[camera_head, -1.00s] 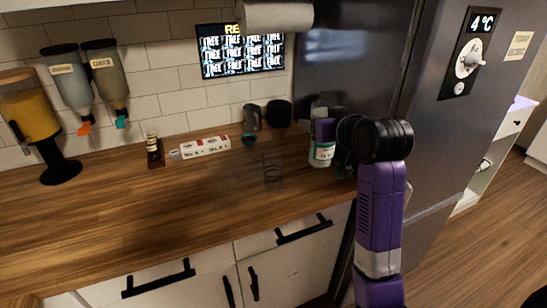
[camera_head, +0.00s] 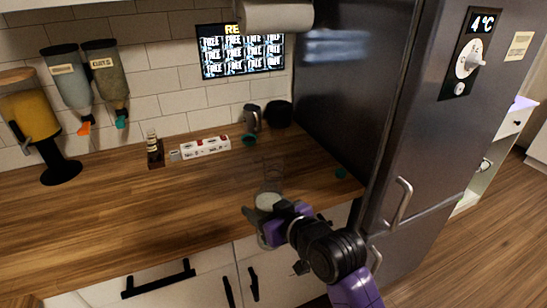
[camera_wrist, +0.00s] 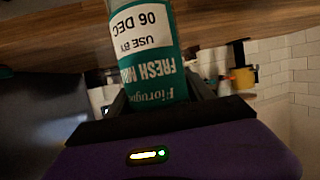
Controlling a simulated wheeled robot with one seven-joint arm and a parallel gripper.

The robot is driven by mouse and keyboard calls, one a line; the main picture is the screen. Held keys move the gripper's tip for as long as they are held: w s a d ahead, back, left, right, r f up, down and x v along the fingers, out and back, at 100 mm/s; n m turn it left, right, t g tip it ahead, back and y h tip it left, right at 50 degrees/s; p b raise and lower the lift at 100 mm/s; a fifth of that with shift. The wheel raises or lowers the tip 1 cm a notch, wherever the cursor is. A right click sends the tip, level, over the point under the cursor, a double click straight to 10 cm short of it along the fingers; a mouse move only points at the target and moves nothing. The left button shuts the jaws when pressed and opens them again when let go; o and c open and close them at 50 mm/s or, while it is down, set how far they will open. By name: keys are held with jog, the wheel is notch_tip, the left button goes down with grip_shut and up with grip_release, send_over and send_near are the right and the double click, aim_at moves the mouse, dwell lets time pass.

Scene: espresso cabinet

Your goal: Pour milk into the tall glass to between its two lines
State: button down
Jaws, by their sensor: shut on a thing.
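My gripper (camera_head: 262,224) is shut on the milk bottle and holds it over the front part of the counter. In the wrist view the milk bottle (camera_wrist: 150,50) stands between the fingers, its teal label upside down in the picture. The tall glass (camera_head: 272,175) is clear and stands on the counter just behind my gripper in the head view. A white patch shows at its lower part; I cannot tell whether it is milk or part of the bottle. My gripper hides most of the bottle in the head view. The glass's lines cannot be made out.
A metal pitcher (camera_head: 252,118) and a dark canister (camera_head: 279,114) stand at the back. A white box (camera_head: 205,147) and dispensers (camera_head: 103,75) are to the left. The left front counter is clear.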

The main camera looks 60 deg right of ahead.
jog(key=w+a+f+n+y, duration=0.2)
jog(key=a+f, duration=0.6)
jog(key=a, duration=0.2)
jog(key=w+a+f+n+y, duration=0.1)
jog(key=a+f+n+y, duration=0.1)
jog(key=a+f, duration=0.6)
jog(key=shift+w+a+t+y, duration=0.4)
jog(key=shift+a, duration=0.85)
jog(key=shift+f, duration=0.1)
